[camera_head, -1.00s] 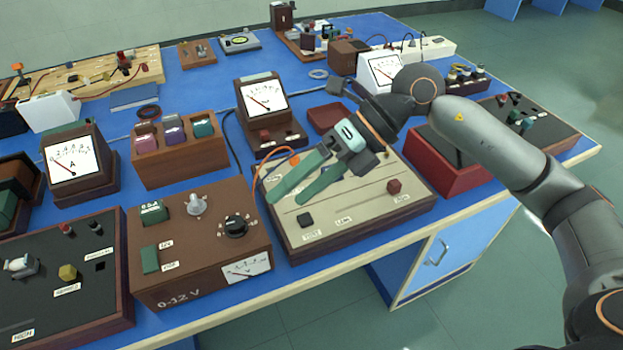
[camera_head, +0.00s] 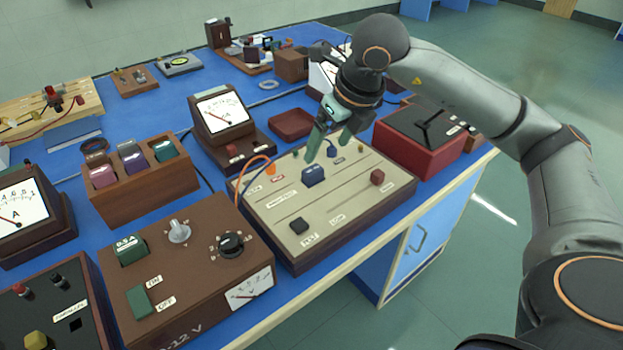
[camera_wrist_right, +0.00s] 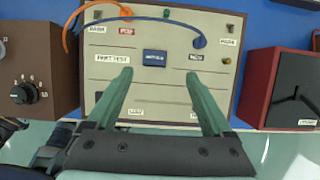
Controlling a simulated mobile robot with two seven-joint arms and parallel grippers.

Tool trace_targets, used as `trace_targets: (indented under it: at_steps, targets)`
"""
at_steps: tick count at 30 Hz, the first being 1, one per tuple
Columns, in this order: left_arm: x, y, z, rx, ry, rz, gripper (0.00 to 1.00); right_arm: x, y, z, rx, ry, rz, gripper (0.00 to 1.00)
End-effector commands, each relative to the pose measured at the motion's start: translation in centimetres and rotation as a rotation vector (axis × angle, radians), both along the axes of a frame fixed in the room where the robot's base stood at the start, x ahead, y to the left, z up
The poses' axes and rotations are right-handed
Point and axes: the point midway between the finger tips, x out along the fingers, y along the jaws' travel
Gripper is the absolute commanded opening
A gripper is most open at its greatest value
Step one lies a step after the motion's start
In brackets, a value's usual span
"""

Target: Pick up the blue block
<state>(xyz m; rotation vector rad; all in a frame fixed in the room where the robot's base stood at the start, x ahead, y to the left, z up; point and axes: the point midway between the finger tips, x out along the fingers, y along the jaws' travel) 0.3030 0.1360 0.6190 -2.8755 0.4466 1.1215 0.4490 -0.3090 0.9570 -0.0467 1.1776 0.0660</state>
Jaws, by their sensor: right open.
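The blue block (camera_head: 313,175) sits on the beige-topped panel (camera_head: 345,205) in the middle of the bench, near labels and a blue wire. In the right wrist view the blue block (camera_wrist_right: 154,58) lies ahead of the fingertips, roughly centred between them. My right gripper (camera_head: 327,150) is open and empty, with green fingers pointing down over the panel just behind the block. In the right wrist view my right gripper (camera_wrist_right: 160,80) shows both fingers spread apart. My left gripper is out of view.
A brown 0-12 V power box (camera_head: 190,268) stands left of the panel. A red box (camera_head: 412,148) stands to its right. A meter (camera_head: 222,115) and a red tray (camera_head: 291,124) are behind. A dark red block (camera_head: 377,177) and a black block (camera_head: 298,226) sit on the panel.

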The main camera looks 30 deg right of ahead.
Motion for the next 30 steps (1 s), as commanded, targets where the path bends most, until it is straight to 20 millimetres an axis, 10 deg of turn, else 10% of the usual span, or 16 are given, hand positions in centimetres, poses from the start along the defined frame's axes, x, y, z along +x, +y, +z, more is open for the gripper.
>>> trace_targets:
  at_steps: [18,30]
  targets:
    - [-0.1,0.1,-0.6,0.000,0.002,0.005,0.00,2.6,1.1,-6.6,0.004,0.002,0.002,0.85]
    - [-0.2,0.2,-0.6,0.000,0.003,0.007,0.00,2.8,1.1,-6.9,0.002,0.000,0.002,0.73]
